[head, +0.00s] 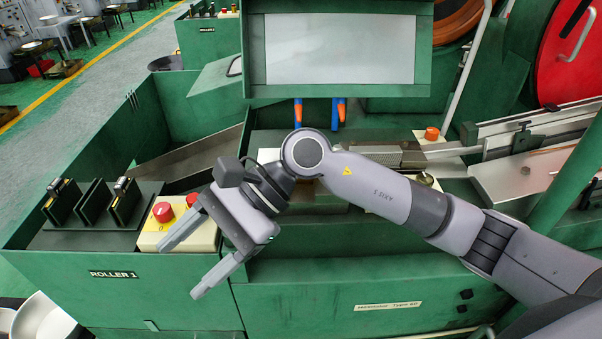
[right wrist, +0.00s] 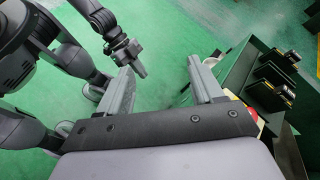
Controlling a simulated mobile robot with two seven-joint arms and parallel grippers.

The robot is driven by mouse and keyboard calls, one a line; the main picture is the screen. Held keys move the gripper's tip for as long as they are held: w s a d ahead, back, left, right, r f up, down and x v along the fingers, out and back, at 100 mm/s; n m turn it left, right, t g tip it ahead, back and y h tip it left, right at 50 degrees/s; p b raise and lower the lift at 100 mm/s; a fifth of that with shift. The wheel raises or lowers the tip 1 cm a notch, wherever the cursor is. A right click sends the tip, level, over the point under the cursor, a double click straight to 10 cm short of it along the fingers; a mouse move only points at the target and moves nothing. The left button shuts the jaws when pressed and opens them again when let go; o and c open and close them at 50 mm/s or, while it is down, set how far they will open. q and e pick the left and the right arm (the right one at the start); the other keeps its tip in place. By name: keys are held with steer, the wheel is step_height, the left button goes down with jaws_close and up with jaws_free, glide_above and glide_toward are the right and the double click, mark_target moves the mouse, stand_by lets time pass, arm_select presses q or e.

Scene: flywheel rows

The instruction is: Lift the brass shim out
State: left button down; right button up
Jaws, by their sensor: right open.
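My right gripper (head: 181,270) reaches in over the front of the green machine, with its two fingers spread and nothing between them. In the right wrist view its fingers (right wrist: 162,80) are also apart and empty. A black rack (head: 75,240) at the left holds several dark upright plates with brass-coloured edges, at its left (head: 62,203) and right (head: 126,203). I cannot tell which brass piece is the shim. The rack's plates (right wrist: 275,75) show at the right of the right wrist view. My left gripper (right wrist: 135,64) hangs in that view, its jaws unclear.
A control box (head: 190,238) with red buttons stands between the rack and my right gripper. A green-framed panel (head: 340,50) rises behind my right arm. A metal chute (head: 195,155) slopes behind the rack.

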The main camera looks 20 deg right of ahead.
steer(key=w+d+r+n+t+h, duration=0.2)
steer(key=w+d+n+t+h, duration=0.15)
steer(key=w+d+h, duration=0.45)
steer(key=w+d+r+n+t+h, duration=0.2)
steer(key=w+d+n+t+h, duration=0.25)
steer(key=d, duration=0.65)
steer(key=shift+m+h, duration=0.35)
steer(key=shift+m, duration=0.35)
steer(key=x, duration=0.4)
steer(key=w+x, duration=0.1)
steer(key=x, duration=0.1)
steer(key=shift+w+a+f, duration=0.1)
steer(key=shift+w, duration=0.2)
steer(key=shift+c, duration=0.3)
